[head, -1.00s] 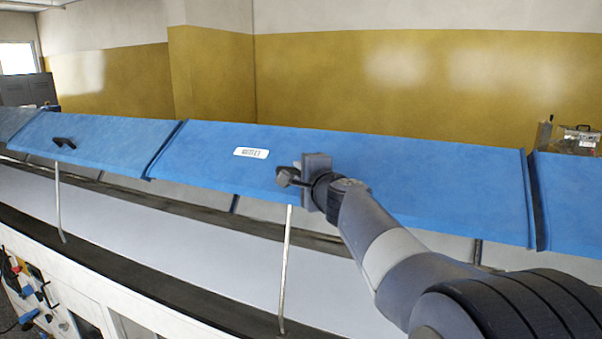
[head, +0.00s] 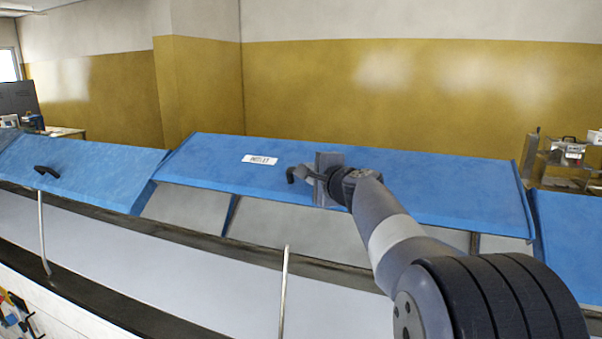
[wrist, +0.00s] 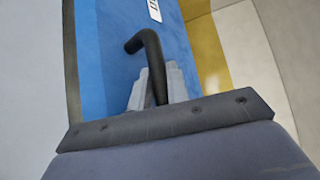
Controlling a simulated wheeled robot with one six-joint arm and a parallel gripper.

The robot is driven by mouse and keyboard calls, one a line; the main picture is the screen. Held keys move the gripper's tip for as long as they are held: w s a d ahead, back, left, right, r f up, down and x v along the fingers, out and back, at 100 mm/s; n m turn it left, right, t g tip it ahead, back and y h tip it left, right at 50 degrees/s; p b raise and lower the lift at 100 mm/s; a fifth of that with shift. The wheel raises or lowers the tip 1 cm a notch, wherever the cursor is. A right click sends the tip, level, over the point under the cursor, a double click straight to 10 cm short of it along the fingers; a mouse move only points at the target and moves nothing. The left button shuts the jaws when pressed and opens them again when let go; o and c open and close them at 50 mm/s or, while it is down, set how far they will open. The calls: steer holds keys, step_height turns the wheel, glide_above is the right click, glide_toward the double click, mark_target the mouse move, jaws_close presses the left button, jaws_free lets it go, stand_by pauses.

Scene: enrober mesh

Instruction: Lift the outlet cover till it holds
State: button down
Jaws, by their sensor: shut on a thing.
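The outlet cover (head: 430,190) is a blue panel with a white label (head: 260,160) in the head view. It is tilted up above the neighbouring covers, with an opening under its front edge. My gripper (head: 312,178) is shut on the cover's black handle (head: 293,173). In the wrist view the handle (wrist: 148,50) rises between the two grey fingers (wrist: 155,92), its bent end free. A thin metal rod (head: 284,290) stands in front of the cover, its top apart from the cover's edge. The cover's hinge side is not clearly seen.
A neighbouring blue cover (head: 85,170) with its own black handle (head: 47,171) lies lower at left, with another rod (head: 43,235) below it. Another blue cover (head: 570,225) is at right. Equipment (head: 565,160) stands behind at right.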

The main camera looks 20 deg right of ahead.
steer(key=c, duration=1.6)
jaws_free()
steer(key=shift+s, duration=0.1)
steer(key=shift+c, duration=0.2)
steer(key=b+v, duration=0.3)
steer(key=v, duration=0.7)
steer(key=shift+s, duration=0.4)
steer(key=shift+w, duration=0.1)
steer(key=p+x, duration=0.2)
steer(key=x, duration=0.8)
steer(key=shift+r+p, duration=0.1)
steer(key=shift+p, duration=0.3)
steer(key=shift+w, duration=0.35)
steer(key=shift+a+f, duration=0.1)
steer(key=shift+f, duration=0.15)
steer(key=shift+s+a+f, duration=0.1)
